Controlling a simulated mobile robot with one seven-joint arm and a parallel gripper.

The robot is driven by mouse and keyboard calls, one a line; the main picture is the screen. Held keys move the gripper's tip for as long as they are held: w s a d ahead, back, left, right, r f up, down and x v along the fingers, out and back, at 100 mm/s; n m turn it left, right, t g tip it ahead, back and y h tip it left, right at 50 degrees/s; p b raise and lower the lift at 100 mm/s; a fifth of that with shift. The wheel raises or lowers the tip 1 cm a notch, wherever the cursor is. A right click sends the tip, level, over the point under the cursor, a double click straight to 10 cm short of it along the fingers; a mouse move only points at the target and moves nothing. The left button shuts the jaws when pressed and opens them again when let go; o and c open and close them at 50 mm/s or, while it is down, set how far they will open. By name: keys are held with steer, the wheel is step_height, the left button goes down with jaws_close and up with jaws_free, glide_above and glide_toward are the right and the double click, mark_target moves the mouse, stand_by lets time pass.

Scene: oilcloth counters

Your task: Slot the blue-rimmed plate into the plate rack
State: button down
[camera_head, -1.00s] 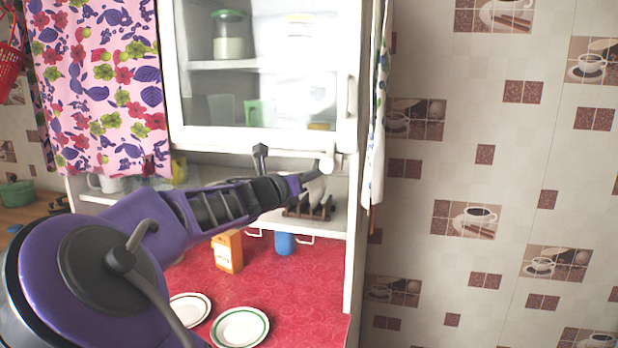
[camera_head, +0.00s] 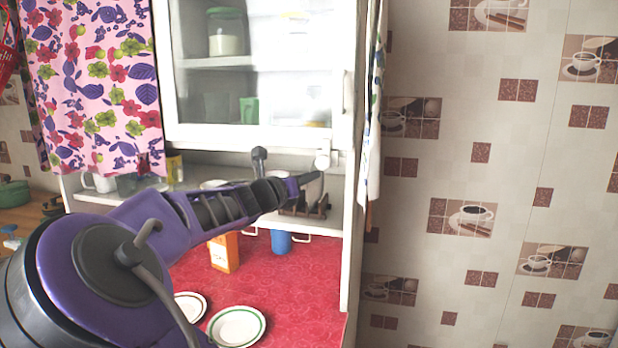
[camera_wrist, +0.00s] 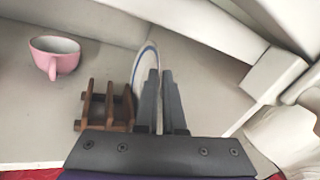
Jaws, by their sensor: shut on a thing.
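The blue-rimmed plate (camera_wrist: 147,62) stands on edge in the wrist view, seen nearly edge-on. My gripper (camera_wrist: 160,74) is shut on it; the dark fingers hide part of the plate. The brown wooden plate rack (camera_wrist: 98,106) is just left of the plate and fingers. The plate overlaps the rack's right side; I cannot tell whether it is inside a slot. In the head view the rack (camera_head: 306,206) sits on the low cupboard shelf, partly behind my wrist.
A pink cup (camera_wrist: 56,56) stands left of the rack. Below the shelf, the red counter (camera_head: 290,290) holds an orange box (camera_head: 224,252), a blue cup (camera_head: 281,242) and a green-rimmed plate (camera_head: 236,327).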

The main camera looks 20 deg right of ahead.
steer(key=c, duration=0.9)
jaws_free()
steer(key=shift+c, duration=0.2)
